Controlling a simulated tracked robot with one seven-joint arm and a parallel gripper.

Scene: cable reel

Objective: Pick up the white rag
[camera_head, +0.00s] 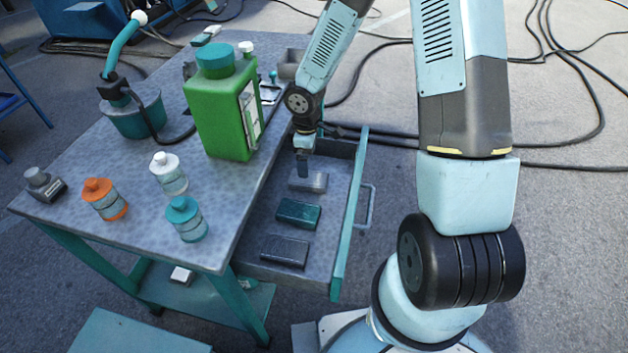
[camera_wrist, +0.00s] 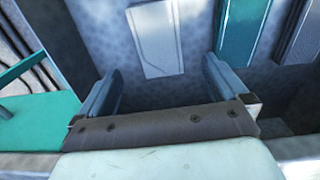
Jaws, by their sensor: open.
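The white rag (camera_head: 313,183) is a small pale block-like piece lying in the open drawer (camera_head: 256,225), nearest the back of the three pieces there. In the wrist view the white rag (camera_wrist: 155,38) lies flat on the drawer floor, ahead of the gap between my fingers. My gripper (camera_head: 302,165) points down into the drawer just above the white rag. In the wrist view my gripper (camera_wrist: 160,85) is open with nothing between its fingers; the rag looks apart from both.
A teal piece (camera_head: 298,213) and a dark grey piece (camera_head: 285,251) lie in the same drawer. The drawer's teal front (camera_head: 348,215) and side walls surround them. On the tabletop stand a green jug (camera_head: 222,110) and several small bottles. Cables lie on the floor.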

